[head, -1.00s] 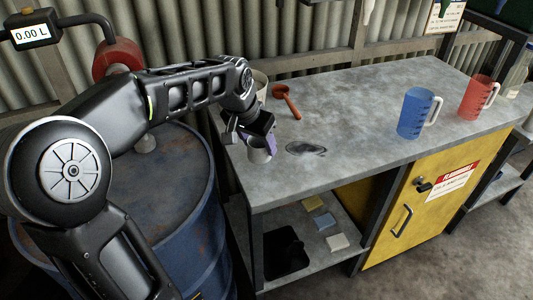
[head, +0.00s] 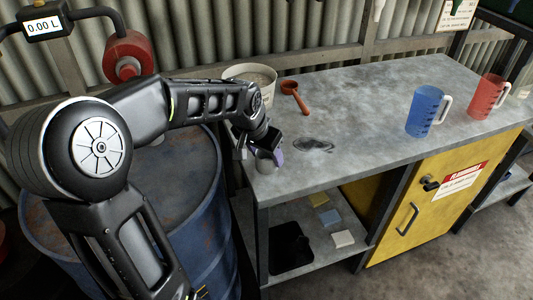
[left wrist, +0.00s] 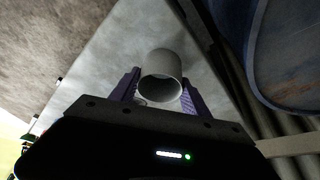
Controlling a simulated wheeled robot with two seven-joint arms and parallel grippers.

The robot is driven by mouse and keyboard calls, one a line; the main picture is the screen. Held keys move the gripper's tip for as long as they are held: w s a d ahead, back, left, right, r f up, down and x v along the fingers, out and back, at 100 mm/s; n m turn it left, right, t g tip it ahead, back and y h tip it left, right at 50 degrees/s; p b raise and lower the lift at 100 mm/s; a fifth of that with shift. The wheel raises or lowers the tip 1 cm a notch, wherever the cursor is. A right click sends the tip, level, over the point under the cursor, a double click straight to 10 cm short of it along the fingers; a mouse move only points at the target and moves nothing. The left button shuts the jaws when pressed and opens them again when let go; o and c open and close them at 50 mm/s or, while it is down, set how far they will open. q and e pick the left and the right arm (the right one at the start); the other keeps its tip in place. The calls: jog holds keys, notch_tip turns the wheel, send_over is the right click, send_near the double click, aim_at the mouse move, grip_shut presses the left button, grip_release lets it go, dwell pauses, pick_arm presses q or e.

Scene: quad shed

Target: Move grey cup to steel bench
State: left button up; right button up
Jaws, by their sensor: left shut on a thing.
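The grey cup (head: 266,163) is at the near left corner of the steel bench (head: 350,110) in the head view. My left gripper (head: 268,153) is shut on the cup. In the left wrist view the cup (left wrist: 161,80) sits between the two purple fingers of the gripper (left wrist: 160,92), its open mouth facing the camera. The bench top shows behind it there. I cannot tell whether the cup's base touches the bench top. The gripper hides part of the cup in the head view. My right gripper is in neither view.
Blue (head: 424,111) and red (head: 487,96) jugs stand to the right. A blue drum (head: 190,200) stands left of the bench.

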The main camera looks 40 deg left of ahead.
pick_arm(q)
jog(key=shift+f, duration=0.2)
jog(key=o, duration=1.4)
jog(key=shift+r, duration=0.1)
jog(key=shift+r, duration=0.3)
jog(key=v, duration=1.1)
jog(key=shift+s+r, duration=0.15)
jog(key=shift+r, duration=0.2)
